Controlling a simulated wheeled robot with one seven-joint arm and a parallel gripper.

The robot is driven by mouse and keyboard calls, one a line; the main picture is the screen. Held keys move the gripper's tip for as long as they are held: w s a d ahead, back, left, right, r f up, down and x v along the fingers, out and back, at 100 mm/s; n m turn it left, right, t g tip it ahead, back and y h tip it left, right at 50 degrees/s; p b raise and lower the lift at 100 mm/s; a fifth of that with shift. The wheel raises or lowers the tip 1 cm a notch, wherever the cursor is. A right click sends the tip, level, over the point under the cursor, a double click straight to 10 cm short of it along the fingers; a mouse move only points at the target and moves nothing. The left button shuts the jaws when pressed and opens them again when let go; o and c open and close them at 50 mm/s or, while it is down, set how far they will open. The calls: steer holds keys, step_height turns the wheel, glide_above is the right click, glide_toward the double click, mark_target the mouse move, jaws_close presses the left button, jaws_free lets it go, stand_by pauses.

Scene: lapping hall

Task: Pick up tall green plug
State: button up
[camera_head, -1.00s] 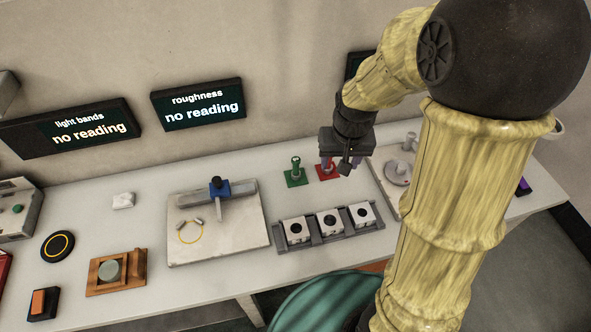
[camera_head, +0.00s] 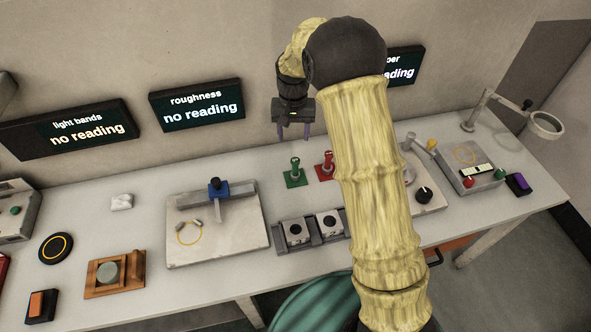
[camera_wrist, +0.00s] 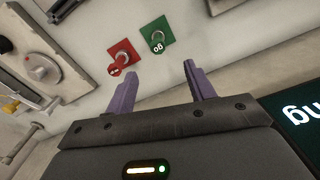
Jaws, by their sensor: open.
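The tall green plug (camera_head: 295,165) stands upright on a green square base on the bench, left of a red plug (camera_head: 327,163) on its red base. In the wrist view the green plug (camera_wrist: 157,37) is seen from above, beyond the fingertips, with the red plug (camera_wrist: 120,56) to its left. My gripper (camera_head: 294,137) is open and empty, with its purple fingers pointing down above and behind the green plug, apart from it. The two fingers also show in the wrist view (camera_wrist: 160,70).
A pale plate (camera_head: 245,238) with a blue-topped gauge (camera_head: 218,187) is to the left. A dial device (camera_head: 424,195) is to the right. The wall with screens (camera_head: 198,104) is close behind.

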mark_target(294, 161)
step_height(294, 161, down, 12)
steer(key=shift+p, duration=1.2)
steer(key=shift+w+d+f+p, duration=0.15)
steer(key=shift+f+p, duration=0.4)
steer(key=shift+f, duration=0.75)
steer(key=shift+s+d+f+p, duration=0.1)
steer(key=shift+f+p, duration=0.45)
steer(key=shift+f, duration=0.75)
steer(key=shift+w, duration=0.1)
jaws_close()
steer(key=shift+r, duration=0.15)
